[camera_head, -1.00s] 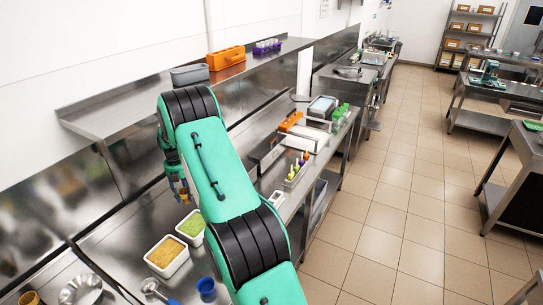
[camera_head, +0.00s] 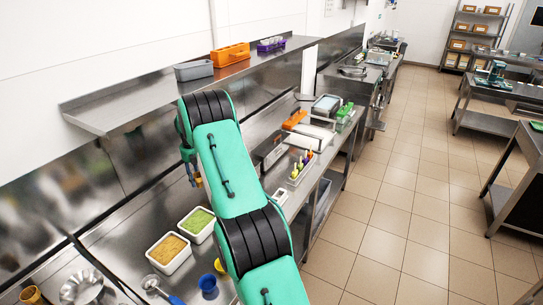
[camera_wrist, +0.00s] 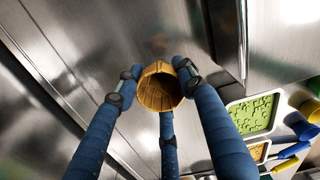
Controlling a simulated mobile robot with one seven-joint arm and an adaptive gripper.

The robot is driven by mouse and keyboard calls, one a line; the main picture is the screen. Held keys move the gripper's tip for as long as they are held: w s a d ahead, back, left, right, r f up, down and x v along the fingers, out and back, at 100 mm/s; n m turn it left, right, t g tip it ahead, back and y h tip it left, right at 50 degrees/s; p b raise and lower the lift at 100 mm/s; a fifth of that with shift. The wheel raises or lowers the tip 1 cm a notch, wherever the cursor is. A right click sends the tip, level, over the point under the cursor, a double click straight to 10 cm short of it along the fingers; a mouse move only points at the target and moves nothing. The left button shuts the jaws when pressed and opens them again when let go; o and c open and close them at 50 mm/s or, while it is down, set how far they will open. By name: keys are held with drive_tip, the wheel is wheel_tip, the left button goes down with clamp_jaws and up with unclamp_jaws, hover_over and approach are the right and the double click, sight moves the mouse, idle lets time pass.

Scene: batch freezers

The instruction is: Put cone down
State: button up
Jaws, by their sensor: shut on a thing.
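My gripper (camera_wrist: 155,85) is shut on a tan waffle cone (camera_wrist: 158,90); the wrist view looks into the cone's open mouth between the blue fingers. In the head view my gripper (camera_head: 194,178) hangs beside my green arm, over the steel counter (camera_head: 150,215). The cone (camera_head: 197,181) shows there only as a small orange-tan patch, partly hidden by the fingers. Bare steel lies behind the cone in the wrist view. I cannot tell how high the cone is above the counter.
Two white tubs, one tan-filled (camera_head: 168,252) and one green-filled (camera_head: 197,225), stand near my gripper. A blue cup (camera_head: 208,284), a scoop (camera_head: 153,284) and a metal bowl (camera_head: 82,288) are at the front. A rack of coloured items (camera_head: 300,168) stands farther along. A steel shelf (camera_head: 110,113) runs above the counter.

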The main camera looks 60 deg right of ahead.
sight(200, 186)
drive_tip(key=shift+f, duration=0.15)
drive_tip(key=shift+f, duration=2.35)
drive_tip(key=shift+f, duration=0.15)
drive_tip(key=o, duration=0.7)
drive_tip(key=shift+o, duration=0.2)
drive_tip(key=shift+r, duration=2.15)
